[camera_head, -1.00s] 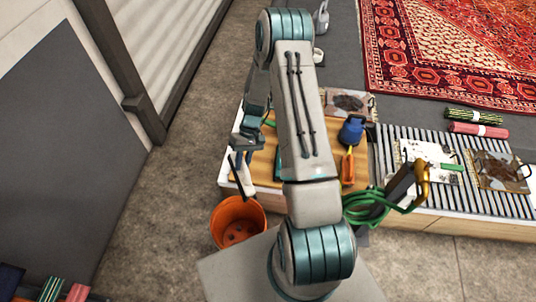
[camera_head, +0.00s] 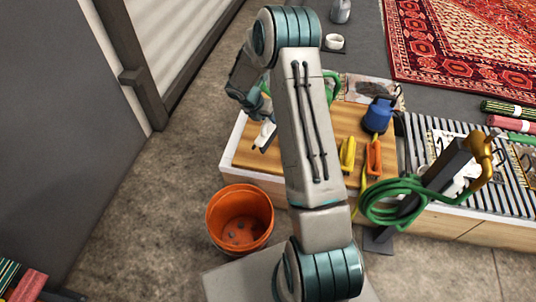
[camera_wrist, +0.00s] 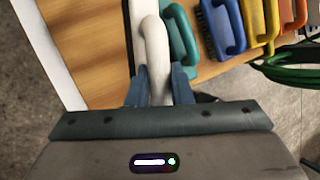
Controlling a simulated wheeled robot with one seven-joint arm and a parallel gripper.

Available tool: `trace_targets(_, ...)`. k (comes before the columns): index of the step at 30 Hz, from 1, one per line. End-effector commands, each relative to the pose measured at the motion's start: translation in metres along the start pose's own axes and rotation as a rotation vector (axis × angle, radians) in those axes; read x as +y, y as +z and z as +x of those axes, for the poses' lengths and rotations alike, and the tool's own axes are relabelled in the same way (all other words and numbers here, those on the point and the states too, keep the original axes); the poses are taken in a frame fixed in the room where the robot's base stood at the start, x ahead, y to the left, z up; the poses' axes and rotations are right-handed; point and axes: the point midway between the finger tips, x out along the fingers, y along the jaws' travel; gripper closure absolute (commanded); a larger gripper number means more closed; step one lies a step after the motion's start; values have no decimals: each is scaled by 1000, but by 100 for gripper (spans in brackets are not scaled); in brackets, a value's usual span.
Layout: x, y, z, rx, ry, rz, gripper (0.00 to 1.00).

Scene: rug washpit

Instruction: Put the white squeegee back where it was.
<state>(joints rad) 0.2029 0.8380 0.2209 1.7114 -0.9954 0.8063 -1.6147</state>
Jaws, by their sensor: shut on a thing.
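The white squeegee (camera_wrist: 156,48) is between the two fingers of my gripper (camera_wrist: 158,88) in the wrist view, shut around its looped white handle. In the head view a white end of the squeegee (camera_head: 265,134) with a dark edge shows just below my gripper (camera_head: 263,112), over the left part of the wooden bench top (camera_head: 252,151). I cannot tell whether it touches the wood. My arm hides part of the bench. In the wrist view a teal-handled tool (camera_wrist: 181,38) lies close to the right of the squeegee.
Beyond it in the wrist view lie a blue tool (camera_wrist: 224,28), a yellow one (camera_wrist: 258,20) and an orange one (camera_wrist: 290,12). An orange bucket (camera_head: 240,222) stands on the floor before the bench. A green hose (camera_head: 385,203) hangs at the right. Bare wood lies left of the squeegee.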

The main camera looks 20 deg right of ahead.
Motion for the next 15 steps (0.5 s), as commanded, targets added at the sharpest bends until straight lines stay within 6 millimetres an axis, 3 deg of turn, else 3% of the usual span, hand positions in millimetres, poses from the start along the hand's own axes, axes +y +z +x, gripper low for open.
trace_targets(1, 5, 4, 9, -22, 30, -55, 100)
trace_targets(8, 17, 20, 10, -74, 109, -218, 100)
trace_targets(15, 28, 8, 40, -77, 115, -234, 100)
